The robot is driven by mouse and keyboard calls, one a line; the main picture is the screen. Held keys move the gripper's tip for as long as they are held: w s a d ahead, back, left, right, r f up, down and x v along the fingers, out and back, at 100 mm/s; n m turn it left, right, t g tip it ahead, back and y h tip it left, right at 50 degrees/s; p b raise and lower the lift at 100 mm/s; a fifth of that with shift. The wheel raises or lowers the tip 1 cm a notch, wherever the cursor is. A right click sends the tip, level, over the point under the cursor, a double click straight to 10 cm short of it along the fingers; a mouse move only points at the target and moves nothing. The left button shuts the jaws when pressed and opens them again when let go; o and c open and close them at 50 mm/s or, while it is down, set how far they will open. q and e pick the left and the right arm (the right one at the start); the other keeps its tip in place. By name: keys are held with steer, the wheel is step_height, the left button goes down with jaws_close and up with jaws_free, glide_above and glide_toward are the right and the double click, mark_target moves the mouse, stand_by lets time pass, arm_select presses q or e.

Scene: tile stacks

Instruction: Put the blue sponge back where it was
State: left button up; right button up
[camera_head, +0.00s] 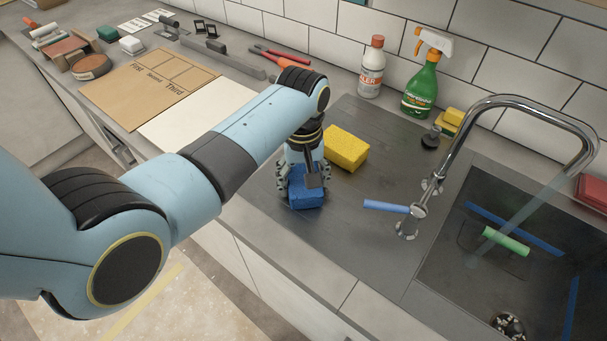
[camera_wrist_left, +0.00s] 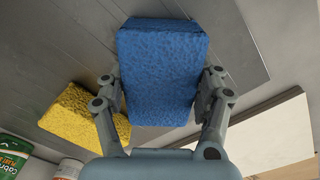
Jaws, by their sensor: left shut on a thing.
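The blue sponge (camera_head: 306,197) is on or just above the dark drainboard beside the sink in the head view; I cannot tell if it touches the surface. My left gripper (camera_head: 303,180) comes down over it and is shut on it. In the left wrist view the blue sponge (camera_wrist_left: 160,70) sits between the two fingers of the left gripper (camera_wrist_left: 162,100). A yellow sponge (camera_head: 346,149) lies close by, behind and to the right of it; it also shows in the left wrist view (camera_wrist_left: 82,115). My right gripper is not in view.
The sink (camera_head: 445,262) with a chrome faucet (camera_head: 440,172) is at the right. A white bottle (camera_head: 372,68) and a green spray bottle (camera_head: 421,88) stand by the tiled wall. A brown board (camera_head: 140,92) and a white panel (camera_head: 190,125) lie left. The drainboard's front is clear.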

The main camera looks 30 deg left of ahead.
mark_target(302, 177)
arm_select(q)
steer(key=shift+s+r, duration=0.15)
steer(key=shift+s, duration=0.2)
steer(key=o, duration=0.7)
steer(key=shift+w+f, duration=0.1)
steer(key=shift+f, duration=0.1)
steer(key=shift+c, duration=0.2)
steer(key=o, duration=0.4)
steer(key=shift+w, duration=0.1)
steer(key=shift+r, duration=0.1)
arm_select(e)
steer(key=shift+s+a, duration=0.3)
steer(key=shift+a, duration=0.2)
arm_select(q)
steer(key=shift+r, duration=0.2)
step_height(302, 177, up, 11)
steer(key=shift+f, duration=0.15)
steer(key=shift+r, duration=0.55)
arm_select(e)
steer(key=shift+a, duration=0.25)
